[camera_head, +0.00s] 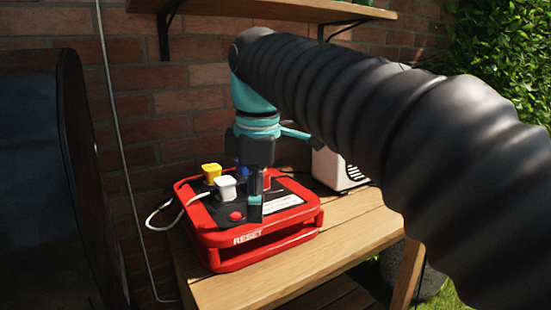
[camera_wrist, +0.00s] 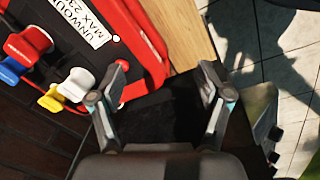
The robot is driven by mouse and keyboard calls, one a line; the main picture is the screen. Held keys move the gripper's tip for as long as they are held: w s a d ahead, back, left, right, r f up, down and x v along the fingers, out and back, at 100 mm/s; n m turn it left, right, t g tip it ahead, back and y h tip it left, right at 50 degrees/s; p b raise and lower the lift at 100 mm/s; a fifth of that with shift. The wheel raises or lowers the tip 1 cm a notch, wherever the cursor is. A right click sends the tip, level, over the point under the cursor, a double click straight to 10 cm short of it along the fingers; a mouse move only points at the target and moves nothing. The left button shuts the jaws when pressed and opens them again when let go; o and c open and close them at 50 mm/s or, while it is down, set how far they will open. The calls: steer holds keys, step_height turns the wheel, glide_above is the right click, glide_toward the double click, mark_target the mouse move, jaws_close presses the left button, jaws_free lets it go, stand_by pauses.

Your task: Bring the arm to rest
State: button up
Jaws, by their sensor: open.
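My arm reaches in from the right in the head view and ends in my gripper (camera_head: 256,195), which points down over the front of a red power box (camera_head: 215,255) marked RESET. The wrist view shows my gripper (camera_wrist: 164,80) with its two fingers spread and nothing between them. One finger lies close to the box's red frame (camera_wrist: 150,30) in that view; I cannot tell whether it touches. A yellow plug (camera_head: 211,171) and a white plug (camera_head: 225,188) sit on the box's black top. A blue plug is partly hidden behind my gripper.
The box stands on a wooden table (camera_head: 345,225) against a brick wall. A white appliance (camera_head: 333,170) stands right of the box, partly hidden by my arm. A shelf (camera_head: 270,10) hangs above. A large dark rounded object (camera_head: 35,180) is at left. A white cable loops beside the box.

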steer(key=s+d+f+m+t, duration=0.1)
steer(key=s+d+f+m, duration=0.2)
steer(key=d+f+m, duration=0.1)
steer(key=s+d+f+m+t, duration=0.1)
steer(key=s+d+f+m, duration=0.2)
steer(key=d+m, duration=0.3)
steer(key=shift+s+d+f, duration=0.3)
steer(key=shift+d+f, duration=0.4)
steer(key=shift+d, duration=0.45)
steer(key=s+d+f+m, duration=0.2)
steer(key=f+m, duration=0.1)
steer(key=f, duration=0.1)
steer(key=s+d+f+m+t, duration=0.1)
steer(key=s+d+f+m, duration=0.1)
steer(key=s+f, duration=0.1)
steer(key=s+d+f+m+t, duration=0.1)
steer(key=s+d+f+m, duration=0.1)
steer(key=f+m, duration=0.1)
steer(key=shift+s+d+f+m+h, duration=0.15)
steer(key=shift+d+f, duration=0.05)
steer(key=shift+f, duration=0.2)
steer(key=shift+s+d+f+m+h, duration=0.15)
steer(key=shift+d+f, duration=0.05)
steer(key=shift+f, duration=0.2)
steer(key=shift+c, duration=0.2)
